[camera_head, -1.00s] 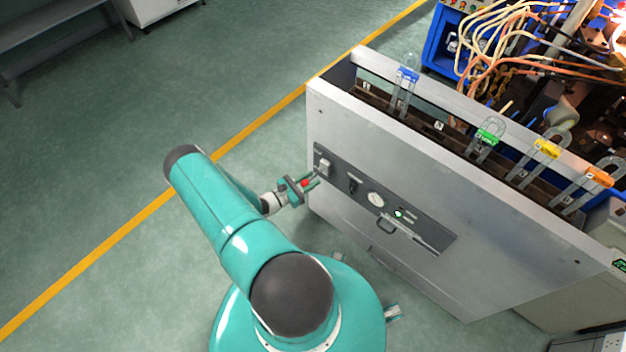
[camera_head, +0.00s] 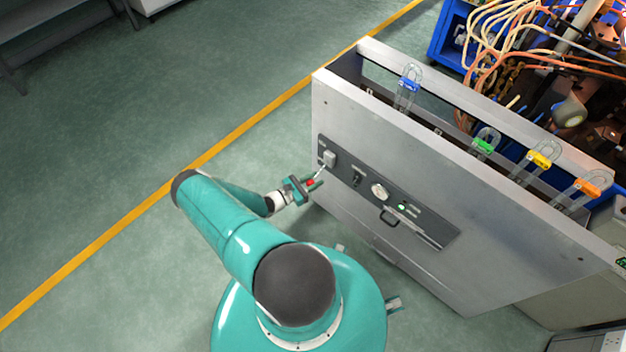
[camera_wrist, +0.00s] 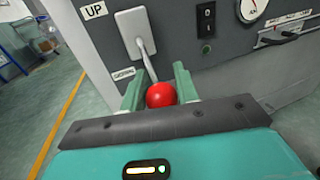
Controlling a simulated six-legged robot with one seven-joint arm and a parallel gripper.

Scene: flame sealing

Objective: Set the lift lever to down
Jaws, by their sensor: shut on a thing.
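The lift lever is a grey shaft with a red ball knob (camera_wrist: 161,95), coming out of a pale plate (camera_wrist: 137,30) on the cabinet's dark panel. In the wrist view the shaft slants downward from the plate to the knob. An UP label (camera_wrist: 94,10) is at the plate's upper left. A second label (camera_wrist: 123,73), too small to read surely, is at its lower left, near the shaft. My gripper (camera_head: 311,183) is shut on the red knob, with one teal finger on each side (camera_wrist: 160,90). The head view also shows the lever plate (camera_head: 329,158).
The grey cabinet (camera_head: 400,160) carries a black switch (camera_head: 357,177), a round gauge (camera_head: 379,191), a lit green lamp (camera_head: 401,207) and a handle (camera_head: 390,217). Several clamped glass tubes (camera_head: 409,85) stand in its top.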

